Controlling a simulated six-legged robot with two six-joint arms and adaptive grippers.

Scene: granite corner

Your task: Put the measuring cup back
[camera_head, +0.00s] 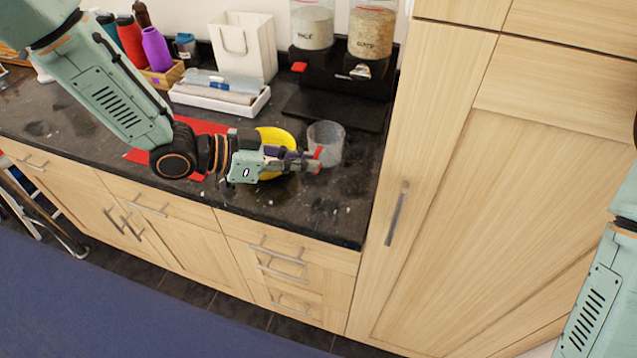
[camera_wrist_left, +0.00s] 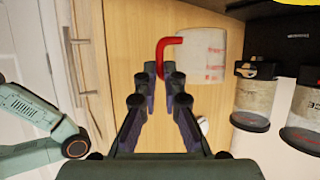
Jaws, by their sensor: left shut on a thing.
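The measuring cup (camera_head: 326,143) is clear with a red handle, at the right end of the dark counter. My left gripper (camera_head: 312,163) is shut on its red handle. In the left wrist view the fingertips (camera_wrist_left: 170,76) close on the lower end of the handle, and the clear cup (camera_wrist_left: 203,58) with red markings extends to the right of it. I cannot tell whether the cup's base touches the counter. My right gripper is out of view; only part of that arm shows at the right edge.
A yellow plate or bowl (camera_head: 274,134) and a red mat (camera_head: 133,156) lie behind my left gripper. Grain dispensers (camera_head: 371,31) on a black stand (camera_head: 335,108) are behind the cup. A tall wooden cabinet (camera_head: 440,170) borders the right.

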